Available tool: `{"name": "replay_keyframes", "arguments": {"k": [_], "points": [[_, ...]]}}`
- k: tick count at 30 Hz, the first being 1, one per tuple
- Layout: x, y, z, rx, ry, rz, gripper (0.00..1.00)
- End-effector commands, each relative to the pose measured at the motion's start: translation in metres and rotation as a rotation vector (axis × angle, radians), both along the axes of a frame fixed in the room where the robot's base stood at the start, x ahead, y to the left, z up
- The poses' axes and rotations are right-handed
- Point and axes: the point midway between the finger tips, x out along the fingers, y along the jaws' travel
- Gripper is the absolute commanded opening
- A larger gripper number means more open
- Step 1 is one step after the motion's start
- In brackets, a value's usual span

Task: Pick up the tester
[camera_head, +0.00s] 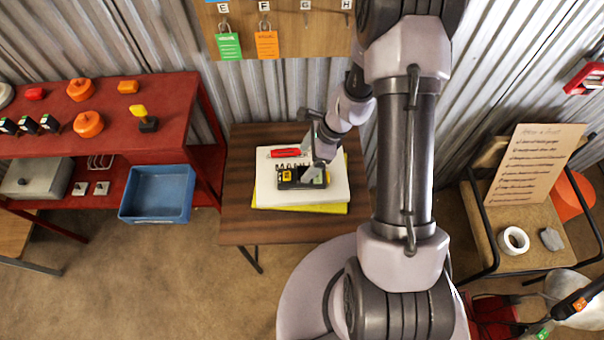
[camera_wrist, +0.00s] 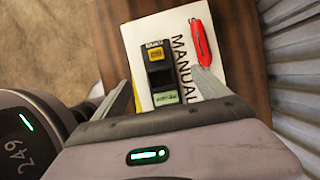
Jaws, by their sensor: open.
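A black boxy device with a yellow block and a pale green label, which looks like the tester (camera_head: 288,180), lies on a white manual on the small wooden table. In the wrist view the tester (camera_wrist: 155,60) lies lengthwise ahead of my gripper, its labelled end nearest. My gripper (camera_head: 318,160) is open above the manual, at the tester's right part in the head view. In the wrist view the fingers of my gripper (camera_wrist: 163,85) stand on either side of the tester's near end, with gaps. Whether they reach down to its height I cannot tell.
A red tool (camera_wrist: 201,42) lies on the manual (camera_wrist: 133,40), close to the right finger. A yellow sheet or book (camera_head: 335,208) lies under the manual. The wooden table (camera_head: 238,215) has bare room at left. A red shelf (camera_head: 180,95) stands left, with a blue bin (camera_head: 158,212).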

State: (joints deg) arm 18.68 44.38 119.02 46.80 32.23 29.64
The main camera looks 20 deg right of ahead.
Motion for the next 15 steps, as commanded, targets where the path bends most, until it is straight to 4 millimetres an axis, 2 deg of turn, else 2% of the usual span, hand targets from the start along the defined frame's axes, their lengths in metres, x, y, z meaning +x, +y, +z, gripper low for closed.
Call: {"name": "replay_keyframes", "arguments": {"k": [1,3,11,15], "points": [[0.001,0.006,-0.019,0.001,0.003,0.002,0.85],[0.002,0.012,-0.033,0.001,0.003,0.003,0.85],[0.008,0.024,-0.056,0.0,0.0,0.004,0.85],[0.016,0.036,-0.082,0.0,0.001,0.006,0.85]]}}
